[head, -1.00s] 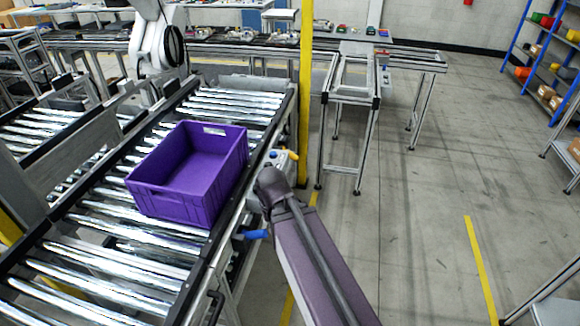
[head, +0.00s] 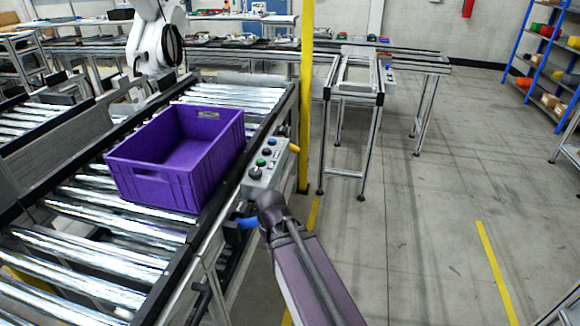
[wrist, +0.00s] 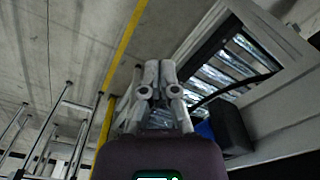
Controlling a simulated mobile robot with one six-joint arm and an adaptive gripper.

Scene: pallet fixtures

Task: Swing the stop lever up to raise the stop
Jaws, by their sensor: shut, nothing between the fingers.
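A blue lever handle (head: 248,222) sticks out from the side of the roller conveyor, just left of the end of my arm in the head view. Its right end is partly covered by my arm. In the wrist view a blue part (wrist: 204,130) shows beside a black block, right of the fingers. My gripper (wrist: 160,68) is shut and empty in the wrist view, and its fingers appear apart from the blue part. In the head view my gripper is hidden by my arm. I cannot make out the stop itself.
A purple crate (head: 150,185) sits on the conveyor rollers (head: 100,258). A grey button box (head: 264,172) is mounted on the conveyor's side, close to my arm. A yellow post (head: 306,90) stands behind it. The floor (head: 420,230) to the right is clear.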

